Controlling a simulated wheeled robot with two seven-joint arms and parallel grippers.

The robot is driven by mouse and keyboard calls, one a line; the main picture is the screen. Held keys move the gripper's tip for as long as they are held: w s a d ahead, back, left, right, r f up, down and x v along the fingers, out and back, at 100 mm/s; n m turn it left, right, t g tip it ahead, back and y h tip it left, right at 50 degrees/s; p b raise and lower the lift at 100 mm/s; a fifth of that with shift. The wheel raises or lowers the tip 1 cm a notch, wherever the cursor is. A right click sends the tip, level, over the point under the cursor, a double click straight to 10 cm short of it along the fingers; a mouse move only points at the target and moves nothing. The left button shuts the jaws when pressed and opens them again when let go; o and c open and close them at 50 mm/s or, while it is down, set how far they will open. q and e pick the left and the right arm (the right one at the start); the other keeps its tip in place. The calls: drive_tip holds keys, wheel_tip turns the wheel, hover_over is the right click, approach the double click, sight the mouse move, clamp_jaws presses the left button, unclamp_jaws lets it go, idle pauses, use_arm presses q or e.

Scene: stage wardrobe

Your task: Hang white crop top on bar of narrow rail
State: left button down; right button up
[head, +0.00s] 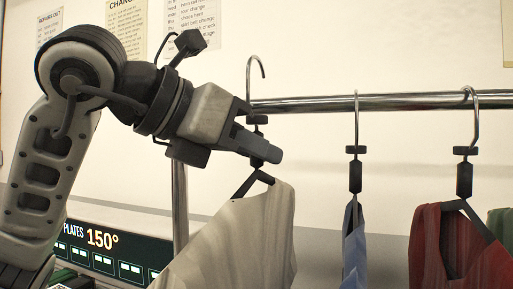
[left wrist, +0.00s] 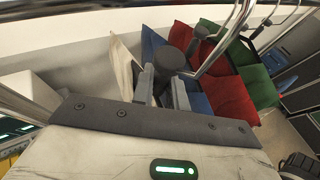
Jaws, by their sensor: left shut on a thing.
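The white crop top (head: 240,240) hangs from a dark hanger with a metal hook (head: 249,75). My left gripper (head: 262,145) is shut on the hanger's dark neck, just above the top's shoulders. The hook's curve stands above the level of the rail's bar (head: 310,104), near the bar's left end as seen in the head view. Whether the hook is in front of or over the bar is hard to tell. In the left wrist view, my gripper's fingers (left wrist: 166,92) close around the dark neck, with the pale top (left wrist: 124,66) beside them. My right gripper is out of view.
A blue garment (head: 354,250) and a red garment (head: 455,250) hang on the bar to the right, with a green one (head: 500,222) at the edge. Bare bar lies left of the blue one. A metal post (head: 180,205) and a lit sign (head: 105,245) stand at left.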

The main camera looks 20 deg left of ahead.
use_arm(q)
drive_tip(key=shift+w+d+p, duration=0.1)
drive_tip(key=shift+w+p, duration=0.8)
drive_tip(key=shift+w, duration=2.15)
drive_tip(key=shift+w+f, duration=0.15)
drive_tip(key=shift+f+b, duration=1.15)
drive_tip(key=shift+f, duration=0.05)
drive_tip(key=c, duration=1.3)
unclamp_jaws()
